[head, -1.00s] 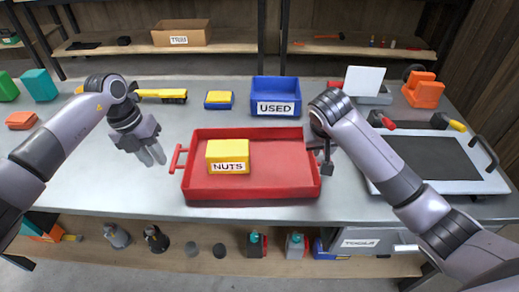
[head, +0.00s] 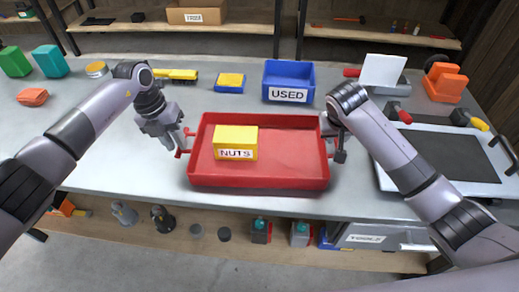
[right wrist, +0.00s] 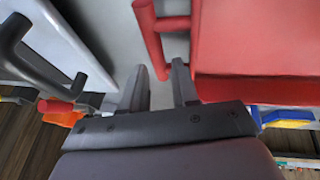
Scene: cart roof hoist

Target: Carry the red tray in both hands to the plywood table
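The red tray (head: 290,184) rests on the grey workbench (head: 110,165), with a handle at its left and right ends. A yellow box labelled NUTS (head: 235,142) stands inside it, left of centre. My left gripper (head: 175,140) is at the left handle with its fingers apart; whether it touches the handle is unclear. My right gripper (head: 335,147) is at the right handle. In the right wrist view its fingers (right wrist: 160,80) are apart, and the end of the red handle (right wrist: 153,45) shows between their tips. No plywood table can be made out.
A blue bin labelled USED (head: 289,96) and a small blue-and-yellow box (head: 230,83) stand behind the tray. A dark-topped white board with black handles (head: 445,155) lies at the right. Shelves with several items run below and behind the bench.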

